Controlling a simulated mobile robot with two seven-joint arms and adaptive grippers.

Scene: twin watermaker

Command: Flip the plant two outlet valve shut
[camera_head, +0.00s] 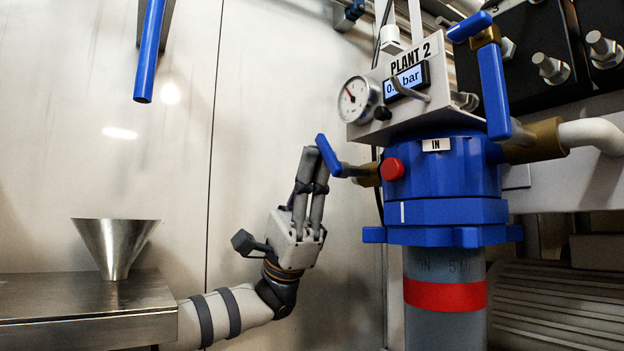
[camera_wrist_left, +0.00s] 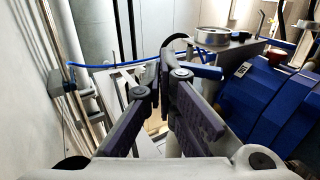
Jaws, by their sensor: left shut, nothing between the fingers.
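The plant two unit has a blue filter head (camera_head: 440,165) with an "IN" label and a "PLANT 2" panel (camera_head: 400,70) above it. On its left side is a small valve with a blue lever (camera_head: 328,157), tilted, its upper end leaning left. My right gripper is out of view.
Another valve with a long blue handle (camera_head: 494,92) sits at the head's right. A round gauge (camera_head: 357,100) is on the panel. A metal funnel (camera_head: 115,245) stands on a steel bench (camera_head: 80,300) at left. A blue pipe (camera_head: 149,50) hangs above. The wall area between is clear.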

